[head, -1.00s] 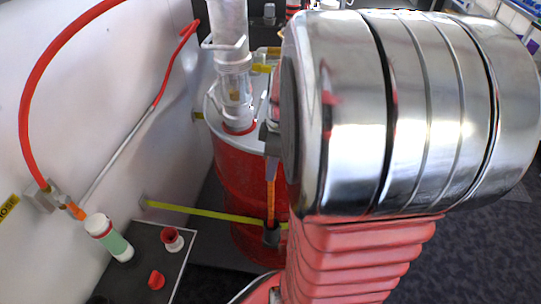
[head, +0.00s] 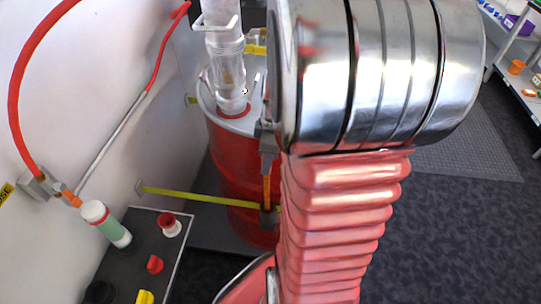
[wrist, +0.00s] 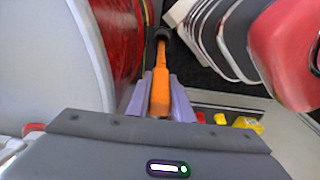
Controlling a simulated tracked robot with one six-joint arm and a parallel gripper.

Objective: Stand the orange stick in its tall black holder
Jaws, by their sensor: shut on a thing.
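The orange stick (wrist: 160,92) is upright between my gripper's two pale fingers (wrist: 159,98), which are shut on its thick end in the wrist view. Its thin end runs down to the black holder (wrist: 165,34), and its tip meets or enters the holder's mouth; the depth cannot be told. In the head view the stick (head: 267,187) shows as a short orange strip below my gripper (head: 268,160), directly above the holder (head: 269,218). The holder sits on the yellow strap beside the red drum. My arm hides its right side.
The red drum (head: 228,160) with a clear tube (head: 230,75) stands just left of my gripper. The yellow strap (head: 190,196) runs from the wall to the holder. Open floor (head: 455,230) lies to the right.

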